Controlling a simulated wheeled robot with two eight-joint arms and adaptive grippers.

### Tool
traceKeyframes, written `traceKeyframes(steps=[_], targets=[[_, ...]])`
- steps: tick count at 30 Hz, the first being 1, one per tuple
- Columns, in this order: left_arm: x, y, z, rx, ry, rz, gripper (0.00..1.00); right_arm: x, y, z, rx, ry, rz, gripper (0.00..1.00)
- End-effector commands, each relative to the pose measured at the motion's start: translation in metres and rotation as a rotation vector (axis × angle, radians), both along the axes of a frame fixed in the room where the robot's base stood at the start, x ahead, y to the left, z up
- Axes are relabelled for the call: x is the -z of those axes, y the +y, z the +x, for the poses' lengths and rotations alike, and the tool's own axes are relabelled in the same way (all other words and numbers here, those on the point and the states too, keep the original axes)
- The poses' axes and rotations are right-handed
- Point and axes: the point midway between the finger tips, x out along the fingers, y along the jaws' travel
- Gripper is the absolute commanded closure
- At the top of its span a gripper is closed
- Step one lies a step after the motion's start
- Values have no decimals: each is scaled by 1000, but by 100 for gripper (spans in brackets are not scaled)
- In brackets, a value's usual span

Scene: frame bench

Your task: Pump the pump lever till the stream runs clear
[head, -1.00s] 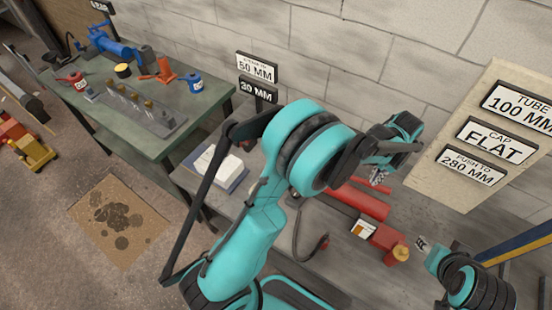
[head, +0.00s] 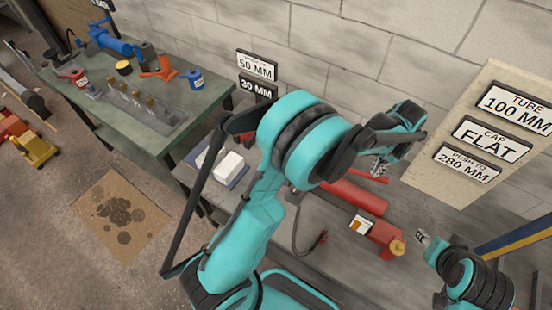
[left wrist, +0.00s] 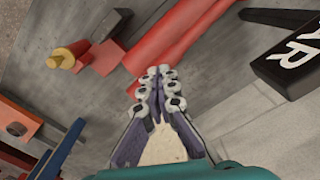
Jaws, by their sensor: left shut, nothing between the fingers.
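The red pump lies on the grey bench, with a red cylinder body (head: 357,196) and a red end block (head: 381,234) bearing a brass knob (head: 397,247). A long red bar (left wrist: 205,22) runs along the pump in the left wrist view; it looks like the lever. Only a bit of red shows beside my gripper in the head view. My left gripper (head: 379,168) is shut and empty above the pump's far end; its fingertips (left wrist: 157,80) overlap the red bar in the wrist view, contact unclear. My right gripper (head: 421,237) is right of the brass knob, its jaw opening unclear. No stream is visible.
A black hose (head: 298,235) curls on the bench left of the pump. A white block (head: 229,164) sits farther left. A sign board (head: 440,180) leans at the wall, and a blue and yellow bar (head: 515,240) stands at right. A green bench (head: 205,108) holds tools.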

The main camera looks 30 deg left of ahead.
Motion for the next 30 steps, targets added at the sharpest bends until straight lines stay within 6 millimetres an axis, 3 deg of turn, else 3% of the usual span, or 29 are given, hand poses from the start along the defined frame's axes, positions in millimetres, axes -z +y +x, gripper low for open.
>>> traceKeyframes(steps=[22, 30], targets=[[86, 0, 0, 0, 1, 1, 100, 66, 0, 0, 0, 0, 0, 60], [66, 0, 0, 0, 0, 1, 100, 51, 0, 0, 0, 0, 0, 60]])
